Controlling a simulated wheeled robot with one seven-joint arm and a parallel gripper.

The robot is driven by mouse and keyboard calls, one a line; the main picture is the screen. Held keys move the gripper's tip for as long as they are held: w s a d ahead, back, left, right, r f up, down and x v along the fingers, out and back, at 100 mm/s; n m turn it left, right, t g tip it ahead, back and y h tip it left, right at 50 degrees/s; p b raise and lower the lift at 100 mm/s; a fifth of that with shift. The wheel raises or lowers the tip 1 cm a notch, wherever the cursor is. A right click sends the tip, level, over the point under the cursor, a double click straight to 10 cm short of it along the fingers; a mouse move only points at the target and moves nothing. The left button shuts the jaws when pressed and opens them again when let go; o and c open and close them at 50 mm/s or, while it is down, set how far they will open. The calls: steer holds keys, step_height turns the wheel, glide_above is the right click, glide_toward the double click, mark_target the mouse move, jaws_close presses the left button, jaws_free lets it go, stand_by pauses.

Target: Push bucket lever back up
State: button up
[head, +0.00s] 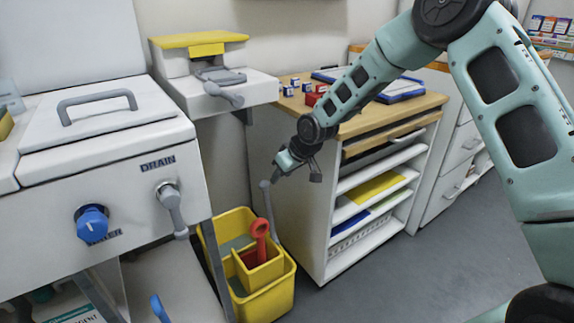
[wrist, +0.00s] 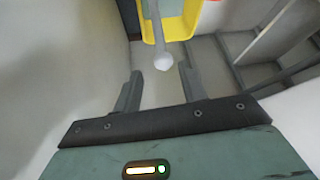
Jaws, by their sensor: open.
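The yellow mop bucket (head: 275,293) stands on the floor between the sink unit and the open shelf unit. Its grey lever (head: 271,214) rises from the bucket, tilted slightly left, and ends in a rounded knob (head: 265,185). In the wrist view, the lever's pale knob (wrist: 163,62) appears between the fingertips of my gripper (wrist: 160,72), near their far ends. The fingers are open and I see no contact with the knob. In the head view, my gripper (head: 281,172) hangs just above and right of the knob. The bucket also shows in the wrist view (wrist: 178,27).
A red handle (head: 260,240) stands in the bucket's insert. The sink unit with a drain lever (head: 171,208) and blue knob (head: 92,222) is left. The wooden-topped shelf unit (head: 330,215) is close on the right. Floor (head: 390,285) at the front right is clear.

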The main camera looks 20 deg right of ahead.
steer(key=v, duration=0.2)
steer(key=shift+s+d+r, duration=0.1)
steer(key=shift+s+r, duration=0.1)
steer(key=shift+r, duration=0.1)
steer(key=s+a+r+n+g, duration=0.1)
steer(key=s+a+r, duration=0.2)
steer(key=s, duration=0.4)
steer(key=s+a+r+g+h, duration=0.1)
steer(key=s+a+r, duration=0.15)
steer(key=s, duration=0.55)
steer(key=s+a+r+n+g, duration=0.1)
steer(key=s+a+r, duration=0.2)
steer(key=s, duration=0.4)
steer(key=s+d+r+g+h, duration=0.1)
steer(key=s+d, duration=0.1)
steer(key=s, duration=0.8)
steer(key=s+d+r+g+h, duration=0.1)
steer(key=s, duration=0.9)
step_height(320, 180, up, 22)
steer(key=p, duration=2.2)
steer(key=shift+f, duration=0.15)
